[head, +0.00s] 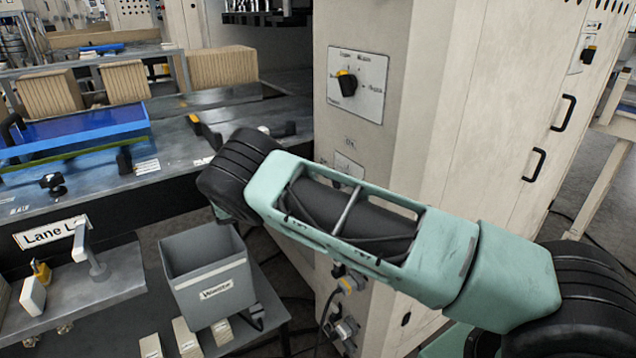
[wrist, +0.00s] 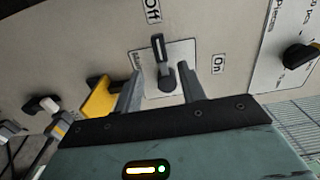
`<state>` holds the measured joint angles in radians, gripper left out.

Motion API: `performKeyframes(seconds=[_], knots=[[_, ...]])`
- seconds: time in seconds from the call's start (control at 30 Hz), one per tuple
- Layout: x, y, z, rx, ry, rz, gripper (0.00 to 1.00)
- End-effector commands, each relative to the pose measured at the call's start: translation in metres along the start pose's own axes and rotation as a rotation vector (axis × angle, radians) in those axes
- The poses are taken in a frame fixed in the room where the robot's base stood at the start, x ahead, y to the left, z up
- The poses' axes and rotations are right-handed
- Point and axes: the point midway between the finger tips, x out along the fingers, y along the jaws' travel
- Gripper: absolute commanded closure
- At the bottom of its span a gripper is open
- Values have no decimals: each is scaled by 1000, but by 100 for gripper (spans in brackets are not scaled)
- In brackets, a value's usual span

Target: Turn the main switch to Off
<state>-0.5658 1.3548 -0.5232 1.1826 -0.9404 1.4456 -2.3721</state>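The main switch (wrist: 165,77) shows in the wrist view as a dark rotary knob with a lever on a pale plate. Its lever points up in that view, toward the "Off" label (wrist: 152,11); the "On" label (wrist: 218,63) is to the right. My gripper (wrist: 160,69) is open, with one finger on each side of the knob. I cannot tell whether either finger touches it.
A selector dial (head: 347,84) with a yellow mark sits higher on the cabinet (head: 425,90). In the wrist view a yellow part (wrist: 101,98) is close to my left finger. A grey bin (head: 208,278) and the metal bench (head: 175,140) stand left of my arm.

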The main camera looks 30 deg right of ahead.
Motion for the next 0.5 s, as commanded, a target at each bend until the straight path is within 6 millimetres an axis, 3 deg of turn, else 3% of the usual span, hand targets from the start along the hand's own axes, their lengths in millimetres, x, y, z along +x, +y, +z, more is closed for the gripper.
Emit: performKeyframes(seconds=[0.2, 0.5], knots=[[-52, 4, 1, 2, -3, 2, 60], [-90, 2, 0, -1, 0, 1, 60]])
